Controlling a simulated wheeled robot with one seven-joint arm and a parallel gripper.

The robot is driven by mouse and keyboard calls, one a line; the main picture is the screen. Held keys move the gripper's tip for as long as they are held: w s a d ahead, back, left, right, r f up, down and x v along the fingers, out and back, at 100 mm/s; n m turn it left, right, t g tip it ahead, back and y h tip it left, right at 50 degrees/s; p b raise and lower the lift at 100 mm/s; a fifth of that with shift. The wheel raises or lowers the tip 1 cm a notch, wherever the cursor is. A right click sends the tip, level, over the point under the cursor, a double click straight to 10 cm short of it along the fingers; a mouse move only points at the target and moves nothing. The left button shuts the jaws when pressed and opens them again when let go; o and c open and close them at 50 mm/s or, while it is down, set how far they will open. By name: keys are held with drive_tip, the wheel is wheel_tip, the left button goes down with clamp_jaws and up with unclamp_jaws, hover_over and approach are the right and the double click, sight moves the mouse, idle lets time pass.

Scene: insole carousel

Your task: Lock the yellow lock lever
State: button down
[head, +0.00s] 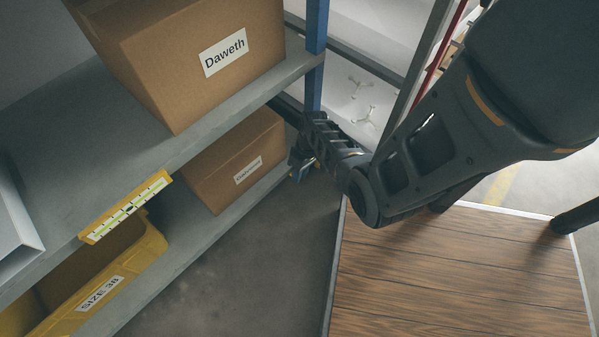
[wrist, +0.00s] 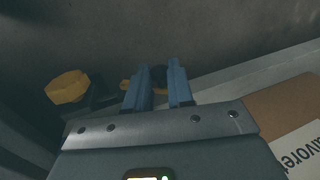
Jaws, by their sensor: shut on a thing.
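My gripper (wrist: 162,80) points low beside the blue shelf post, near the floor. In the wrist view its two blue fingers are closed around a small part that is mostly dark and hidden. A bit of yellow, which looks like the yellow lock lever (wrist: 126,85), shows just left of the left finger. A larger yellow faceted piece (wrist: 68,87) on a dark mount stands apart to the left. In the head view my gripper (head: 302,157) is small and dark, with a speck of yellow by it. The lever's angle cannot be told.
The blue post (head: 316,60) and grey shelf (head: 60,130) are close to my arm. Cardboard boxes (head: 190,60) (head: 235,155) sit on the shelves, with a yellow bin (head: 110,270) lower left. A wooden-topped surface (head: 450,270) is at the right; bare floor (head: 260,270) lies between.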

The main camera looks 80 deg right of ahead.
drive_tip(key=c, duration=1)
unclamp_jaws()
drive_tip(key=p+v, duration=0.4)
drive_tip(key=v, duration=0.3)
drive_tip(key=shift+r, duration=0.4)
